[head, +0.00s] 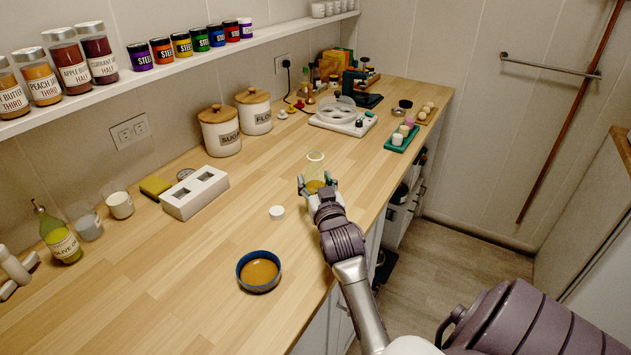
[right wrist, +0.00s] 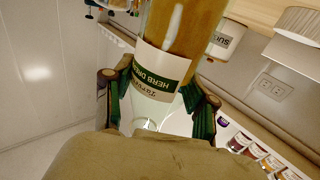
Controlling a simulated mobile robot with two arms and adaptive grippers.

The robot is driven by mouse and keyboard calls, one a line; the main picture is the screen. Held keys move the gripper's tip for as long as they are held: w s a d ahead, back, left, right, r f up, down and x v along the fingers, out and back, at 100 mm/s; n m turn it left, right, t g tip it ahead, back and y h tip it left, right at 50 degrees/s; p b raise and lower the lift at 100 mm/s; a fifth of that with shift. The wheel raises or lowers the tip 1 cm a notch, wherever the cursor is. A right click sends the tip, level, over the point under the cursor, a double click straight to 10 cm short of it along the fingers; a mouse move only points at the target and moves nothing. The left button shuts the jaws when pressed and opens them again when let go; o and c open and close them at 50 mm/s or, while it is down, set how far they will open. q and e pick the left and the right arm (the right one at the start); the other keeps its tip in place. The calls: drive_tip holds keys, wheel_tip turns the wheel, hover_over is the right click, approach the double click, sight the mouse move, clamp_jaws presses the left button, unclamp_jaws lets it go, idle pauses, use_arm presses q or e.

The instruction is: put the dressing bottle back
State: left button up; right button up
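The dressing bottle (head: 315,158) is clear glass, open at the top, with amber liquid low inside, upright over the counter. In the right wrist view the bottle (right wrist: 160,85) appears upside down with a pale label reading "HERB DR…". My right gripper (head: 318,187) has a finger on each side of it. In the right wrist view the green pads of the gripper (right wrist: 160,92) press on it near the label. I cannot tell if its base touches the counter. A small white cap (head: 277,212) lies on the counter to its left. My left gripper is out of view.
A blue bowl (head: 244,279) of brown sauce sits in front. A white block (head: 183,205) with two square openings stands at left, near cups and an olive oil bottle (head: 62,242). Canisters (head: 221,134) and a white tray (head: 333,123) stand behind. The counter's right edge is close.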

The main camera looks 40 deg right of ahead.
drive_tip(key=o, duration=0.4)
drive_tip(key=shift+r, duration=0.2)
drive_tip(key=b+v, duration=0.1)
drive_tip(key=v, duration=0.9)
drive_tip(key=shift+s+a+f, duration=0.1)
drive_tip(key=shift+s+a, duration=0.05)
drive_tip(key=shift+s, duration=0.15)
drive_tip(key=shift+s+a, duration=0.35)
drive_tip(key=shift+s, duration=0.25)
